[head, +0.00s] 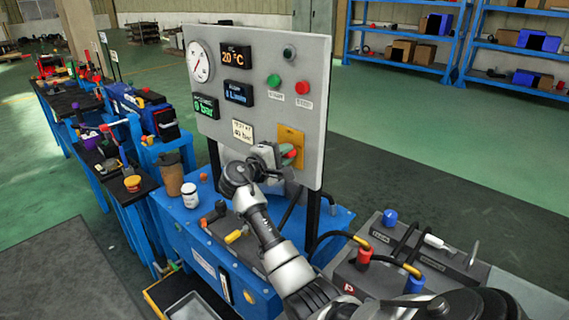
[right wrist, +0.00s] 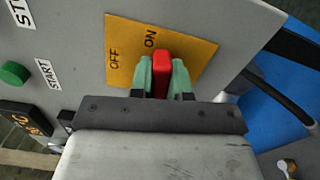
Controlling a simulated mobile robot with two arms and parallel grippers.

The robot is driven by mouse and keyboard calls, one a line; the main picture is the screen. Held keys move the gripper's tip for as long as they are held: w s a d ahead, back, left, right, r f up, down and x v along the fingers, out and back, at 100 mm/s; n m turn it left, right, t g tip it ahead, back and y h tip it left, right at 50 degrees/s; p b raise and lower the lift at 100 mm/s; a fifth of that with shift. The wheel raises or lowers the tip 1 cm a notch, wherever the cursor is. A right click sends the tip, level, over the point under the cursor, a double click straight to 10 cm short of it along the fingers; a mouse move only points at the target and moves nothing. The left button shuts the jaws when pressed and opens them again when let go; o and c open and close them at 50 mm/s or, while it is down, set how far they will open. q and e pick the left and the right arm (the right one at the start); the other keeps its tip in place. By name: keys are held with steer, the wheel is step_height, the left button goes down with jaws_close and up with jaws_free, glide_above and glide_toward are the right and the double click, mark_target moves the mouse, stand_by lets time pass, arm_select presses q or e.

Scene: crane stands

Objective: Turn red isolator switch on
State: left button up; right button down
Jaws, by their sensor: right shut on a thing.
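The red isolator switch (right wrist: 162,66) sits on a yellow plate (right wrist: 195,35) marked OFF and ON. In the right wrist view its red handle stands between the two green fingertips of my right gripper (right wrist: 162,76), which is shut on it. The handle's end lies close beside the word ON, with OFF farther to the left. In the head view the yellow plate (head: 291,136) is at the lower right of the grey panel (head: 260,80), and my right gripper (head: 287,155) reaches it from below. The gripper hides part of the plate. My left gripper is not in view.
The panel carries a round gauge (head: 200,62), several displays, a green button (head: 274,81) and a red button (head: 303,88). A blue bench (head: 180,215) below holds a white jar (head: 190,195) and a brown cup (head: 170,173). A grey box with cables (head: 400,260) stands at right.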

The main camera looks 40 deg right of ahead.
steer(key=shift+f+m+b, duration=0.2)
steer(key=shift+m+b, duration=0.7)
steer(key=shift+m, duration=0.1)
steer(key=c, duration=1.1)
jaws_free()
steer(key=shift+r, duration=0.1)
steer(key=shift+a, duration=0.15)
steer(key=a, duration=0.3)
steer(key=a+b, duration=0.1)
steer(key=a, duration=0.3)
steer(key=s+a, duration=0.1)
steer(key=a, duration=0.2)
steer(key=shift+a+b, duration=0.3)
steer(key=shift+b, duration=0.05)
steer(key=shift+a, duration=0.1)
